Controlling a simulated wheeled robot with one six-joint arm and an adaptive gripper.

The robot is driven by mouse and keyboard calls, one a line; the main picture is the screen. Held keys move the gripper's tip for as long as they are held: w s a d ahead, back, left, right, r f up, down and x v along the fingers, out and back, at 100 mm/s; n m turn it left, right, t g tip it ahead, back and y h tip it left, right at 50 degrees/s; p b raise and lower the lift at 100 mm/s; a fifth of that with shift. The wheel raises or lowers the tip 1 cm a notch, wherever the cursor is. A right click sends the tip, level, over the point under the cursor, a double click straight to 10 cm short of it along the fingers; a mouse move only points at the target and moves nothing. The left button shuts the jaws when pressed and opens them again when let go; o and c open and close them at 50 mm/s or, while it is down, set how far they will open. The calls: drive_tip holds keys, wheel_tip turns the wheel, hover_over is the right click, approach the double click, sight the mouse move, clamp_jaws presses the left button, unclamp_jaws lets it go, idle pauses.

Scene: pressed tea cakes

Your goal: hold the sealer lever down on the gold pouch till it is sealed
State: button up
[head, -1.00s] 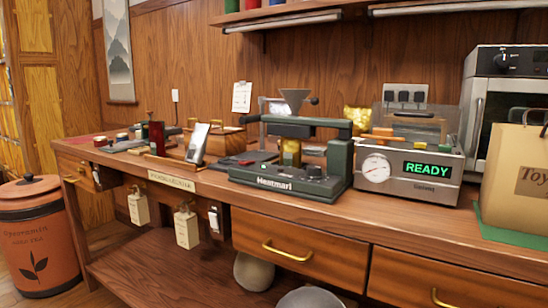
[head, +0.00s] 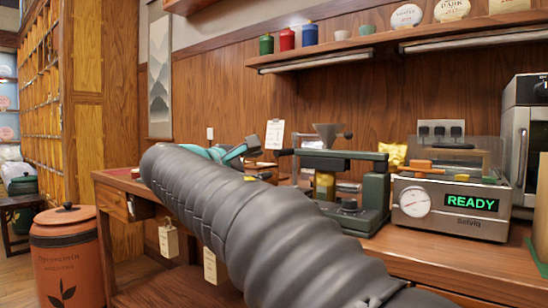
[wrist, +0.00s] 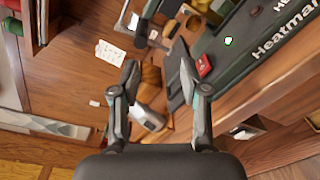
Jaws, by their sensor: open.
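The sealer (head: 374,205) stands on the counter in the head view. Its dark lever bar (head: 335,153) lies roughly level above it. A gold pouch (head: 325,184) shows upright under the bar, its lower part hidden by my arm. My gripper (head: 236,153) is at the left of the sealer, mostly behind my arm. In the wrist view my gripper (wrist: 157,62) is open, its two fingers spread with nothing between them. The sealer (wrist: 245,35) is at the upper right there, with a lit green light, apart from the fingers. The pouch is not clear in that view.
A second gold bag (head: 393,154) stands behind the sealer. A machine reading READY (head: 470,205) is close on its right. A dark slab with a red piece (wrist: 203,66) lies beside the sealer. A shelf (head: 340,48) runs above the counter.

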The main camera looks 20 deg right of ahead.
sight(288, 152)
drive_tip(key=shift+h, duration=0.5)
drive_tip(key=x, duration=0.4)
drive_tip(key=w+r+x, duration=0.1)
drive_tip(key=x, duration=0.4)
drive_tip(key=r+x, duration=0.1)
drive_tip(key=x, duration=0.4)
drive_tip(key=shift+w+a, duration=0.1)
drive_tip(key=shift+a, duration=0.35)
clamp_jaws()
